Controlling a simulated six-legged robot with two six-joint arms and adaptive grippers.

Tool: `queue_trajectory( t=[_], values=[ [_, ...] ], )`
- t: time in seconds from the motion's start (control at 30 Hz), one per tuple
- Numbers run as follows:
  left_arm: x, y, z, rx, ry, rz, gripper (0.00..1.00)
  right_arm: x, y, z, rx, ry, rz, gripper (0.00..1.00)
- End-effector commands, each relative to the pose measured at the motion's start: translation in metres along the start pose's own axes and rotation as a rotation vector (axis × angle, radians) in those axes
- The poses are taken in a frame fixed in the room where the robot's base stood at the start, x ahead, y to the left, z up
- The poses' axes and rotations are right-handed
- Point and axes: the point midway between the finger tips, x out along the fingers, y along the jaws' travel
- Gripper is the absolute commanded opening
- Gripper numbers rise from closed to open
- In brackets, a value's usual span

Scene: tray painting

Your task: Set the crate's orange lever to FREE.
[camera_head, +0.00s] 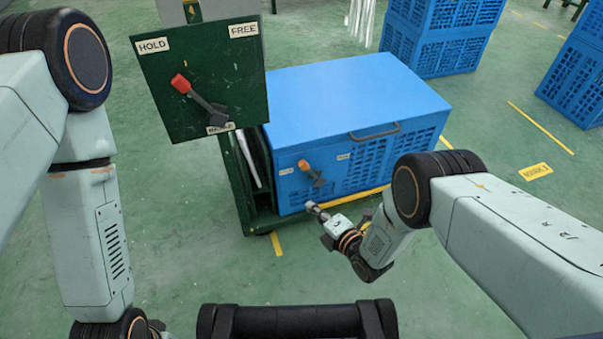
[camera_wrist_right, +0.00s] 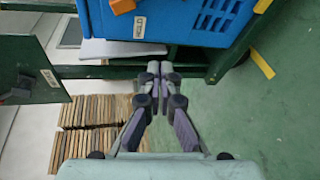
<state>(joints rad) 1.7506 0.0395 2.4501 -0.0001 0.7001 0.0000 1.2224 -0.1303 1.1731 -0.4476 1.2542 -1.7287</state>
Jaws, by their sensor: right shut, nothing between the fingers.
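The blue crate (camera_head: 350,95) stands on a dark green cart. Its orange lever (camera_head: 304,164) is on the front face, with the knob up and to the left of its grey pivot, towards the left small label (camera_head: 285,171). The lever's orange end also shows at the top of the right wrist view (camera_wrist_right: 122,6). My right gripper (camera_head: 312,207) is shut and empty, below the lever and apart from it; its fingertips (camera_wrist_right: 160,70) meet in the wrist view. My left gripper is out of view.
A green panel (camera_head: 200,65) marked HOLD and FREE stands left of the crate; its red-tipped lever (camera_head: 180,84) points up-left towards HOLD. The cart's frame (camera_head: 238,190) runs beside the crate. Stacked blue crates (camera_head: 440,35) stand behind. Green floor is free at right.

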Motion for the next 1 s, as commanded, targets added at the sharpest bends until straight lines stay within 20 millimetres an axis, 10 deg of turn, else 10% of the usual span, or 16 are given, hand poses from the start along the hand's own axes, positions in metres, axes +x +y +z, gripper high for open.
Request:
queue_trajectory(
  t=[0.3, 1.0],
  values=[
    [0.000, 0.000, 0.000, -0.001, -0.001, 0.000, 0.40, 0.004, 0.022, -0.001, -0.333, -0.011, 0.088, 0.00],
    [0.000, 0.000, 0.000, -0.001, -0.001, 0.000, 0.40, 0.005, 0.020, -0.003, -0.365, -0.009, 0.085, 0.00]
  ],
)
